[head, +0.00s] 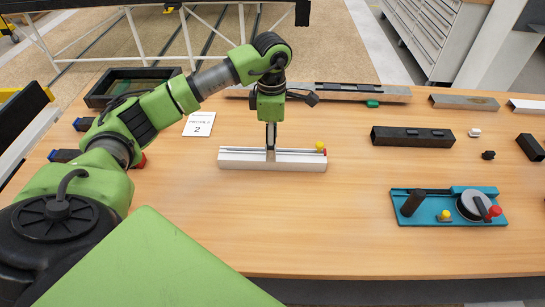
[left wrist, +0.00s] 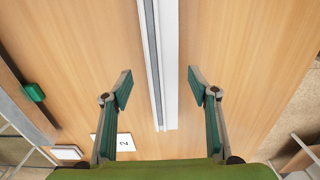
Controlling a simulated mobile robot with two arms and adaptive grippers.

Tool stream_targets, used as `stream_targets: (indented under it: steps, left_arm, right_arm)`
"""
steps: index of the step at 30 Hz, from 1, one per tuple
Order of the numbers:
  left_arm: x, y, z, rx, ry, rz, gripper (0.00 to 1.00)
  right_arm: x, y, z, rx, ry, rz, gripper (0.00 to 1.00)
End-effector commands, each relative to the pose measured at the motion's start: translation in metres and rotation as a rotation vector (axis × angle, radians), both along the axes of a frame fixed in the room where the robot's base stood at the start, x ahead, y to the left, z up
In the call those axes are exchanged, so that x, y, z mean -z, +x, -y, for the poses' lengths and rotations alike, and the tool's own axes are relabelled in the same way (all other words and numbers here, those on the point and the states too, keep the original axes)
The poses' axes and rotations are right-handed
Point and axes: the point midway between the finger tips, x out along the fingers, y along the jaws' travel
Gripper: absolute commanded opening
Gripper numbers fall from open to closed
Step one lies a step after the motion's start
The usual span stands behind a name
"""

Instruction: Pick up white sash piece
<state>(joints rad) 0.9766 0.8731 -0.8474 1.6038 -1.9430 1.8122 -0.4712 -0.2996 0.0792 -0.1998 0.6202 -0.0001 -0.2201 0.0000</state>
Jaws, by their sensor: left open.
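The white sash piece (head: 238,160) is a long, pale, grooved bar lying left to right on the wooden table, near its middle. My left gripper (head: 271,152) points down over the bar, left of its right end. In the left wrist view the bar (left wrist: 170,60) runs from the top edge to between the two spread fingers of the gripper (left wrist: 159,88), with a gap on each side. The fingers are open and empty. I cannot tell how far the fingertips are above the table. My right gripper does not show.
A yellow knob (head: 320,145) sits at the bar's right end. A teal fixture (head: 453,213) stands to the right, with a dark block (head: 412,138) behind it. A long grey rail (head: 385,93) lies at the back. A card (head: 199,125) lies left. The front middle is clear.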

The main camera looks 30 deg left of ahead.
Motion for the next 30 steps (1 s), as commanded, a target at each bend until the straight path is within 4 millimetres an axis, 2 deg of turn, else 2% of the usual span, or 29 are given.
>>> stream_targets:
  steps: [5, 9, 13, 21, 22, 27, 30]
  left_arm:
    - [0.013, -0.002, 0.002, 0.001, -0.002, -0.005, 0.54]
    - [0.033, -0.003, 0.004, 0.000, -0.001, -0.005, 0.54]
    - [0.050, -0.002, 0.004, 0.000, -0.002, -0.003, 0.54]
    - [0.055, -0.002, 0.004, 0.001, -0.001, 0.000, 0.54]
    - [0.055, -0.002, 0.004, 0.001, -0.001, 0.000, 0.52]
    - [0.055, -0.002, 0.003, 0.001, -0.001, 0.000, 0.11]
    - [0.054, -0.001, 0.003, 0.000, -0.001, 0.002, 0.11]
  right_arm:
    - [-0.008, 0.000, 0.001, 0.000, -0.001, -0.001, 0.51]
    - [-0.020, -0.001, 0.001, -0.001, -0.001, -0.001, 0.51]
    - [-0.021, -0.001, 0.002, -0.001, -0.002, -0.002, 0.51]
    - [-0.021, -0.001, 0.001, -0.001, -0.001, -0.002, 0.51]
    - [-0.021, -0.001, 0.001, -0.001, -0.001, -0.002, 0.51]
    - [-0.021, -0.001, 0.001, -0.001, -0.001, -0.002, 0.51]
    - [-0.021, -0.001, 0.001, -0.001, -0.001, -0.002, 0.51]
